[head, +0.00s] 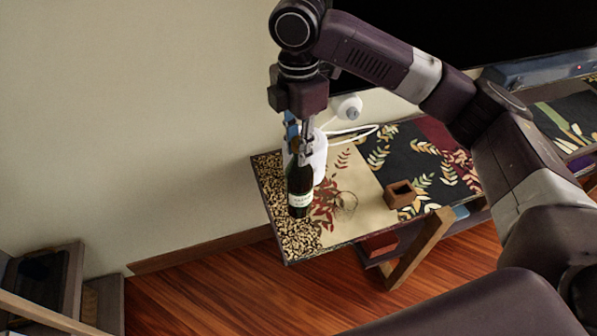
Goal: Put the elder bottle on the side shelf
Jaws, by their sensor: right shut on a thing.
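The elder bottle (299,190) is dark green with a pale label and hangs upright in the head view. My right gripper (303,150) is shut on its neck from above. The bottle shows over the left end of a shelf top (358,193) with a patterned leaf-print surface. I cannot tell whether its base touches that surface. My left gripper is not in view.
A white rounded object (318,158) stands right behind the bottle, with a white cable (350,133). A small brown square holder (400,194) sits to the right on the patterned top. Dark wooden furniture (45,285) stands at lower left. Wood floor (220,290) lies between.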

